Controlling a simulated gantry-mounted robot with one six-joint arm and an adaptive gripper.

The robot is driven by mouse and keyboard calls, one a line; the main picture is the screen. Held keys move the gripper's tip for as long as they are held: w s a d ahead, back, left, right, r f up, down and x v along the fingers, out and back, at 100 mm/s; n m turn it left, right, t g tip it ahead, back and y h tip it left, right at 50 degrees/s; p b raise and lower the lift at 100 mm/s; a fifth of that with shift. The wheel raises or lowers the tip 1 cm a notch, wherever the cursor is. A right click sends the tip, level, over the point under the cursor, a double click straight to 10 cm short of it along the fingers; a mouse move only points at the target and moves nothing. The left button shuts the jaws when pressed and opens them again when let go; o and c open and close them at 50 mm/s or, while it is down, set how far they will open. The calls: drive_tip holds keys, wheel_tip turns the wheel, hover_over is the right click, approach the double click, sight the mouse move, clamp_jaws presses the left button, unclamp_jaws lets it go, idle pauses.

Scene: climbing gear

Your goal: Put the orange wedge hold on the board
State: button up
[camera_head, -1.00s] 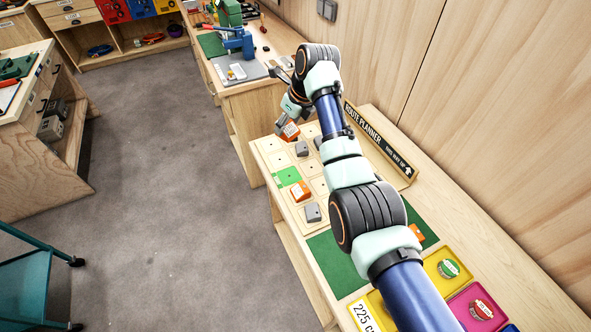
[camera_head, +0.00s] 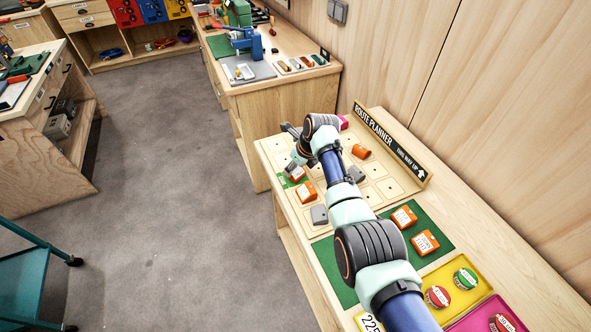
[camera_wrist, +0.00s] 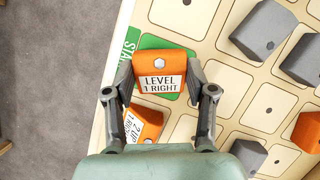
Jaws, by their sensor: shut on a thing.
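My gripper (camera_wrist: 160,78) is shut on an orange wedge hold (camera_wrist: 158,64) labelled "LEVEL 1 RIGHT", with a finger on either side. The held hold is over the green start square (camera_wrist: 147,42) at the left edge of the board (camera_wrist: 238,82) in the wrist view. Whether it touches the board I cannot tell. In the head view my gripper (camera_head: 293,169) and the held hold (camera_head: 298,175) are at the board's left side, partly hidden by my arm. A second orange hold (camera_wrist: 147,126) sits on the board beside it, close to my left finger.
Grey holds (camera_wrist: 263,30) and another orange hold (camera_head: 361,152) are on the board. Two orange holds (camera_head: 404,217) lie on the green mat (camera_head: 335,268). Yellow (camera_head: 452,279) and magenta trays with round tins stand nearer. The "ROUTE PLANNER" sign (camera_head: 390,143) borders the board's right side.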

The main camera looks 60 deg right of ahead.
drive_tip(key=shift+f, duration=0.2)
drive_tip(key=shift+f, duration=0.15)
drive_tip(key=o, duration=1.3)
drive_tip(key=shift+r+p, duration=0.3)
drive_tip(key=shift+r, duration=0.1)
drive_tip(key=p+v, duration=0.4)
drive_tip(key=v, duration=0.7)
drive_tip(key=shift+s+r+p, duration=0.15)
drive_tip(key=shift+r+p, duration=0.1)
drive_tip(key=shift+p, duration=0.05)
